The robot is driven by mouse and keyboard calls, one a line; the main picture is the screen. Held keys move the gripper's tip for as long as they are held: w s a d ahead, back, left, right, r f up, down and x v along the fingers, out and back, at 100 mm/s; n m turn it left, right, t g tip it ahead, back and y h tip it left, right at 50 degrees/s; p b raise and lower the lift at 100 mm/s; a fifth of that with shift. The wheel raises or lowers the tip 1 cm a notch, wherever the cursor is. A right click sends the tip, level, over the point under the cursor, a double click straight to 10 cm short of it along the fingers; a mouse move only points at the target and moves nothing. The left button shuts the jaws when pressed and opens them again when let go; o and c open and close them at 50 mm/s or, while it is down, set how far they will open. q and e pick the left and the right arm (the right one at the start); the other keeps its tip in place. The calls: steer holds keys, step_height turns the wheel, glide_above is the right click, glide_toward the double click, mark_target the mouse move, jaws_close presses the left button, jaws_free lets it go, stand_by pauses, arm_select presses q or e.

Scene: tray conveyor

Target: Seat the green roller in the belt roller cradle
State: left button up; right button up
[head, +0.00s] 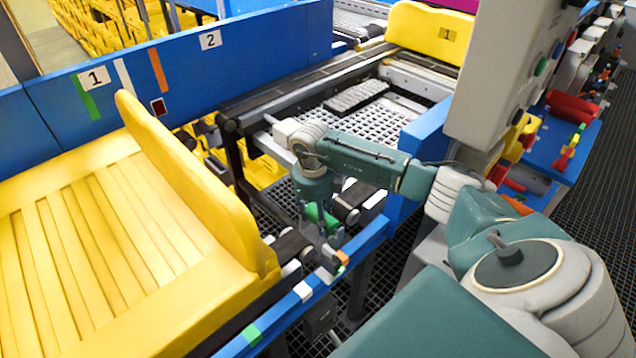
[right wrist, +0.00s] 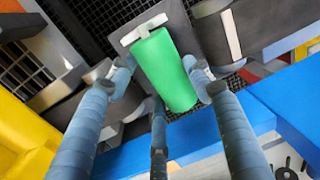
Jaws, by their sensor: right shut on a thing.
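The green roller (head: 318,215) is partly hidden behind the fingers of my right gripper (head: 322,228), low between the yellow tray and the blue side rail. In the right wrist view the green roller (right wrist: 166,70) lies between the fingers of my right gripper (right wrist: 158,78), which is shut on it. A white piece (right wrist: 143,29) is at the roller's far end. Dark cradle parts (right wrist: 205,38) are close around the roller; whether it touches or rests in them I cannot tell. My left gripper is not in view.
A large yellow tray (head: 205,180) fills the left side. A blue rail (head: 285,312) runs along the front, with a small grey-and-orange fitting (head: 333,262) on it. A blue wall (head: 260,40) stands behind. A grey control box (head: 500,70) hangs at the right.

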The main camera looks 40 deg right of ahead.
mark_target(316, 223)
steer(key=shift+f+b, duration=1.1)
steer(key=shift+f, duration=0.35)
steer(key=o, duration=1.7)
steer(key=r, duration=0.8)
steer(key=a+r, duration=0.1)
steer(key=r, duration=0.3)
steer(key=shift+s, duration=0.15)
